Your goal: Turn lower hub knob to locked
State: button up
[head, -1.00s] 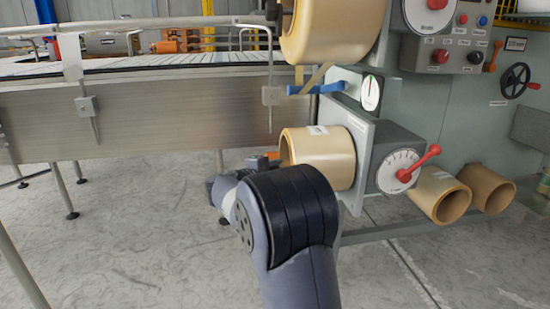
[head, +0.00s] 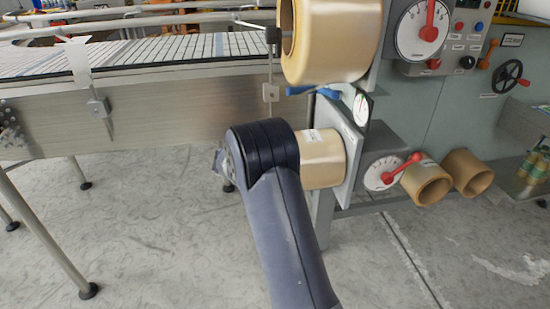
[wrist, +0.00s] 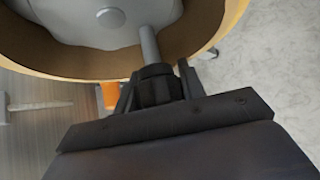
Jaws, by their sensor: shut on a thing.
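The lower tape roll (head: 322,160) sits on the machine's side, partly hidden behind my arm in the head view. In the wrist view its tan rim (wrist: 70,70) curves around a pale grey hub (wrist: 75,22). A dark ribbed knob (wrist: 158,88) stands in front of the hub, with a grey rod above it. My gripper (wrist: 158,92) is shut on this knob, one finger on each side. The head view does not show the knob or the fingertips, and I see no readable lock marking.
The upper tape roll (head: 340,40) hangs close above my arm. A conveyor (head: 140,105) runs to the left. A dial with a red lever (head: 405,170) and loose tan rolls (head: 467,173) are at right. An orange part (wrist: 109,96) is beside the gripper. Floor in front is clear.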

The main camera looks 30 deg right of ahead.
jog(key=g+p, duration=0.1)
jog(key=p, duration=0.2)
jog(key=n+g+y+p, duration=0.1)
jog(key=p, duration=0.2)
jog(key=shift+s+r+n+g, duration=0.2)
jog(key=shift+n+g, duration=0.1)
jog(key=g+p, duration=0.1)
jog(key=p, duration=0.1)
jog(key=n+g+p, duration=0.1)
jog(key=p, duration=0.1)
jog(key=shift+s+a+f+y, duration=0.1)
jog(key=shift+s+f+y, duration=0.05)
jog(key=shift+f+y, duration=0.2)
jog(key=shift+g, duration=0.3)
jog(key=o, duration=0.7)
jog(key=shift+a+r, duration=0.1)
jog(key=b+v, duration=0.1)
jog(key=v, duration=0.9)
jog(key=shift+a+r, duration=0.2)
jog(key=shift+r, duration=0.05)
